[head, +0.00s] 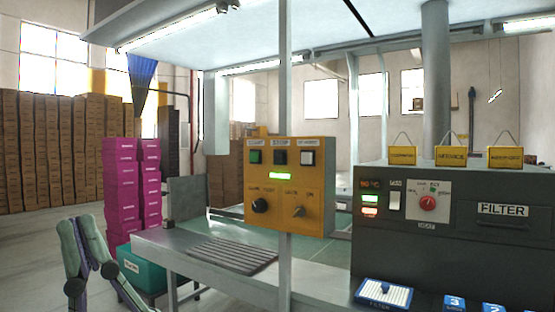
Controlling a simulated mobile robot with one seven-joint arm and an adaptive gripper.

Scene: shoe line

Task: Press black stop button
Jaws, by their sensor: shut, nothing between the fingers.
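A yellow control box (319,200) is mounted on a grey post in the middle of the head view. Along its top sit a green button (255,157), a black button (280,157) under a label that seems to read STOP, and a white button (308,157). A green lit display (280,176) is below them, with a black knob (260,206) and a small switch (299,211) lower down. Links of my arm show at the lower left, well apart from the box. My gripper is not visible.
Pink boxes (120,190) and a teal bin (143,271) stand at left. Space before the box looks clear.

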